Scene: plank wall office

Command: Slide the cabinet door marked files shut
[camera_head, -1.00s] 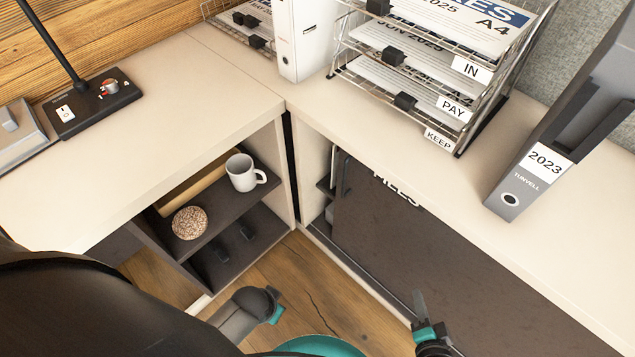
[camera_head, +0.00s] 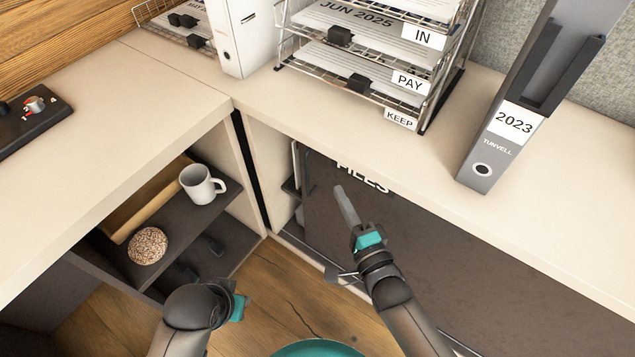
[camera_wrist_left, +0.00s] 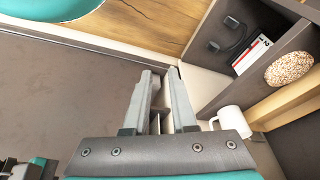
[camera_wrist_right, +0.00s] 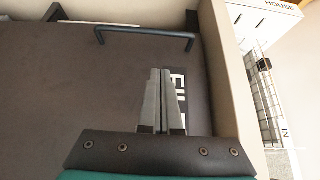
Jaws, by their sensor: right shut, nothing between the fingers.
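The dark brown sliding door (camera_head: 450,260) marked FILES (camera_head: 362,178) sits under the right-hand counter.
The counter (camera_head: 330,115) overhangs the door. A grey binder (camera_head: 490,150) and wire letter trays (camera_head: 425,105) stand on it. Left of the corner, an open shelf holds a white mug (camera_head: 200,184) and a speckled ball (camera_head: 148,246). Wooden floor (camera_head: 275,290) lies clear between the cabinets.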

